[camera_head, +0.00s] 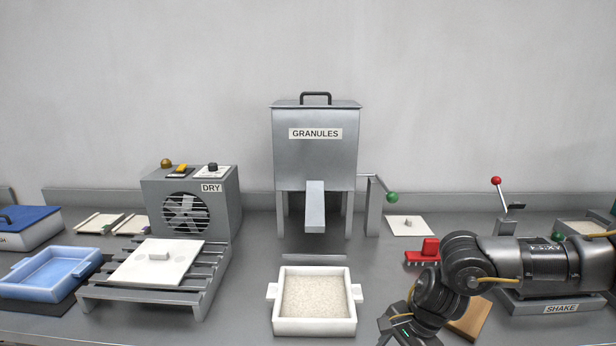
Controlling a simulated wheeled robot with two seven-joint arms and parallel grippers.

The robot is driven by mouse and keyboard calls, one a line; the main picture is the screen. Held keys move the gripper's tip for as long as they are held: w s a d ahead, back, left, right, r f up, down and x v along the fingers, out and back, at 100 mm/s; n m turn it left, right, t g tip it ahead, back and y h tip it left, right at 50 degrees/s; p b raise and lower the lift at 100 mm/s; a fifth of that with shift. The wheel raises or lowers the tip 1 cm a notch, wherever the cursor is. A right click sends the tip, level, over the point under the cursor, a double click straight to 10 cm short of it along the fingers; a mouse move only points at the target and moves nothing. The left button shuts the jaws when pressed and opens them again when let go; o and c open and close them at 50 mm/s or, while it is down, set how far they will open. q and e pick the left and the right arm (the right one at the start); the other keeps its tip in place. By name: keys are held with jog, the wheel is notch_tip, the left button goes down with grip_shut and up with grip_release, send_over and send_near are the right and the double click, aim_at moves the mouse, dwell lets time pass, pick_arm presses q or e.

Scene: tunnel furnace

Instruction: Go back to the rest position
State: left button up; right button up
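My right arm comes in from the right, above the shake station, and bends down toward the bottom edge. My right gripper (402,334) is only partly in view there, right of the white tray of granules (344,328). Its fingertips are cut off by the frame, so I cannot see whether it is open or holds anything. My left arm and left gripper are not in view.
A granules hopper (315,155) with a green-knobbed lever stands at the back. A dryer (222,210), a slatted rack (205,295) bearing a white plate (150,262) and a blue tray (50,280) are left. A red-handled tool (428,250), wooden block (472,318) and shake station (545,305) are right.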

jog(key=s+a+m+t+y, duration=0.1)
jog(key=s+a+m+y, duration=0.2)
jog(key=a+m, duration=0.4)
jog(key=s+a+r+m+t+y, duration=0.1)
jog(key=s+a+m+y, duration=0.25)
jog(key=a, duration=0.55)
jog(key=s+a+m+t+y, duration=0.1)
jog(key=s+a+m+y, duration=0.15)
jog(key=a+m, duration=0.45)
jog(key=s+d+f+m+t+h, duration=0.1)
jog(key=d+f+m+t+h, duration=0.25)
jog(key=d+m, duration=0.75)
jog(key=s+d+f+m+t+h, duration=0.15)
jog(key=d+f+m+h, duration=0.35)
jog(key=m, duration=1.3)
jog(key=s+d+f+m+g+h, duration=0.2)
jog(key=s+d+f+m+g, duration=0.15)
jog(key=s+d+m, duration=0.3)
jog(key=s+d+f+m+g+h, duration=0.2)
jog(key=s+d+f+m, duration=0.3)
jog(key=s+d, duration=0.25)
notch_tip(320, 180, down, 26)
jog(key=s+g, duration=0.1)
jog(key=s, duration=0.2)
jog(key=s+d+f+g, duration=0.1)
jog(key=s+d+f, duration=0.2)
jog(key=s+f, duration=1.3)
jog(key=shift+d, duration=0.15)
